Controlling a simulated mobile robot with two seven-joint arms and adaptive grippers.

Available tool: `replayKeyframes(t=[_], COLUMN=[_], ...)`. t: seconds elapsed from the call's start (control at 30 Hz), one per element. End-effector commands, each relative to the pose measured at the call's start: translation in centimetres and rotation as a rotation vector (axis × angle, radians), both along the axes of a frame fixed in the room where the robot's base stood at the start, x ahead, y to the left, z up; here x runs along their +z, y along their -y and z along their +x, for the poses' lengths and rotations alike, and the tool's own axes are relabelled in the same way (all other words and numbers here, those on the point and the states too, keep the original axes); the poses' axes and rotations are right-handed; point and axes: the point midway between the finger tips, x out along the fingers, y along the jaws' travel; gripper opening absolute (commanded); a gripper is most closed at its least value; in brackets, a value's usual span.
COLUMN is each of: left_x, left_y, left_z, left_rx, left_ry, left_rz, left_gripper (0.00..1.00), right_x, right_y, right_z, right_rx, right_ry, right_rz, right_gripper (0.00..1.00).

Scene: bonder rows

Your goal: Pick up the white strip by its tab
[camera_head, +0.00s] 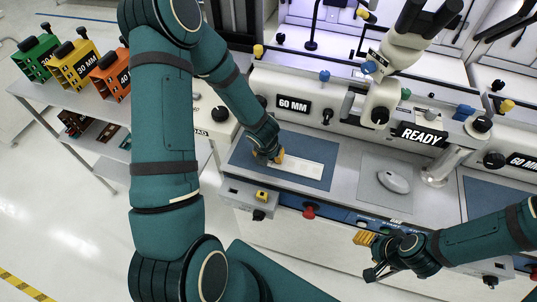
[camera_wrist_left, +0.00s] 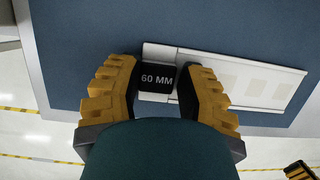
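The white strip (camera_head: 295,168) lies flat on a blue mat (camera_head: 241,152) on the bench under the 60 MM sign. In the left wrist view the strip (camera_wrist_left: 247,84) runs to the right, with paler rectangles along it. Its tab (camera_wrist_left: 157,77), dark and marked 60 MM, is at the strip's left end. My left gripper (camera_head: 271,157) is down at that end. In the left wrist view its yellow fingers (camera_wrist_left: 158,82) stand on either side of the tab, very close to it; whether they press on it is unclear. My right gripper (camera_head: 366,256) is open and empty before the bench front.
A grey pad with a white mouse-like object (camera_head: 394,181) lies right of the mat. A microscope (camera_head: 400,60) and a READY sign (camera_head: 421,136) stand behind. A side table at left holds green, yellow and orange racks (camera_head: 112,74). Red and black knobs line the bench front.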

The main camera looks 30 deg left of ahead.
Motion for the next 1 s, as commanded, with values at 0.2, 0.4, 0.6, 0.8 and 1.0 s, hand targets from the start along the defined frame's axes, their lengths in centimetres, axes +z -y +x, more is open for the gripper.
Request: replayKeyframes(t=[0.2,0.4,0.6,0.8,1.0], left_x=[-0.3,0.2,1.8,3.3,4.8], left_y=[-0.3,-0.3,-0.3,-0.3,-0.2], left_z=[-0.3,-0.4,-0.3,-0.2,-0.2], left_rx=[0.007,0.008,0.007,0.005,0.005], left_ry=[-0.007,-0.009,-0.006,-0.005,-0.005], left_rz=[0.004,0.004,0.003,0.003,0.003], left_gripper=[0.0,0.0,0.0,0.0,0.0], right_x=[0.0,0.5,1.9,3.2,4.5], right_y=[0.0,0.0,0.1,0.1,0.2], right_z=[0.0,0.0,0.0,-0.1,-0.1], right_rx=[0.0,0.0,0.001,0.001,0.001], right_ry=[0.0,0.0,0.001,0.001,0.002], right_rz=[0.0,0.001,0.004,0.006,0.008], right_gripper=[0.54,0.54,0.54,0.54,0.54])
